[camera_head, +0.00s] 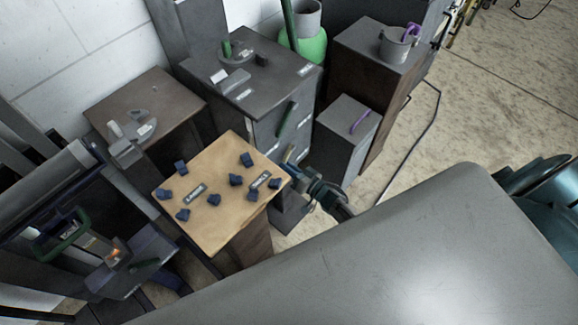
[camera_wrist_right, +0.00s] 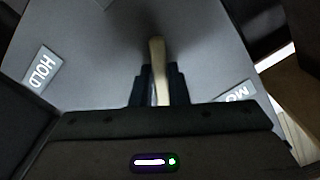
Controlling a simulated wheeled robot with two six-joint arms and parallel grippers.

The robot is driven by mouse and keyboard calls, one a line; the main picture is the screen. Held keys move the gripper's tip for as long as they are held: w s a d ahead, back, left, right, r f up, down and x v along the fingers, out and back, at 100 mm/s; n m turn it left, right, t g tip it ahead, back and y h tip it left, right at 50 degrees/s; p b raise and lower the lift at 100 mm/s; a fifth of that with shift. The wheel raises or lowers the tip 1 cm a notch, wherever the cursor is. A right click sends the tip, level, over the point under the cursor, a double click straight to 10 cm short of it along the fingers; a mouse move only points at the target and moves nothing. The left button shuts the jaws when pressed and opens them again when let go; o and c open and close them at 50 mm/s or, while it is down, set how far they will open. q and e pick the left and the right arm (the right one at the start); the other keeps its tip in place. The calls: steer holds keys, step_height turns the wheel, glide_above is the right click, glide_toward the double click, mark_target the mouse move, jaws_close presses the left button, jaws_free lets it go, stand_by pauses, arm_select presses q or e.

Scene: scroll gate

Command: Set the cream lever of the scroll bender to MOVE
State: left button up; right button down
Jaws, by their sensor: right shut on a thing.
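The cream lever (camera_wrist_right: 157,52) stands out from a grey panel (camera_wrist_right: 100,60) in the right wrist view. Its lower end lies between the two dark fingers of my right gripper (camera_wrist_right: 158,86), which is shut on it. A HOLD label (camera_wrist_right: 42,70) is to the left of the lever and a partly hidden label reading MO (camera_wrist_right: 235,93) is to the right. The lever lies between the two labels, touching neither. In the head view my right gripper (camera_head: 299,180) is beside the grey cabinet (camera_head: 262,131); the lever (camera_head: 290,154) shows only as a small pale piece. My left gripper is not in view.
A wooden-topped stand (camera_head: 222,218) with several dark blue knobs is just left of my right gripper. A dark green handle (camera_head: 286,118) is above it on the cabinet. A grey box with a purple handle (camera_head: 360,121) stands to the right. Floor at right is mostly clear.

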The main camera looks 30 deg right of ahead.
steer(key=c, duration=1.4)
jaws_free()
steer(key=shift+s, duration=0.1)
steer(key=v, duration=1)
steer(key=s+d+f+g+h, duration=0.2)
steer(key=s+f+g+h, duration=0.15)
steer(key=s+f, duration=0.35)
steer(key=s+d+f+g+h, duration=0.3)
steer(key=s+f+h, duration=0.15)
steer(key=f, duration=0.45)
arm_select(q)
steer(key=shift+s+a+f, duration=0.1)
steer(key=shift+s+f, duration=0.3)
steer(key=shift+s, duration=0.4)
arm_select(e)
steer(key=s+a+f+n+g, duration=0.1)
steer(key=s+f+g, duration=0.3)
steer(key=s, duration=0.6)
steer(key=s+a+f+n+g, duration=0.1)
steer(key=s+f+g, duration=0.3)
steer(key=s, duration=0.5)
steer(key=shift+s+a+f+n+g, duration=0.35)
steer(key=shift+a+f+n, duration=0.05)
steer(key=shift+f+n, duration=0.1)
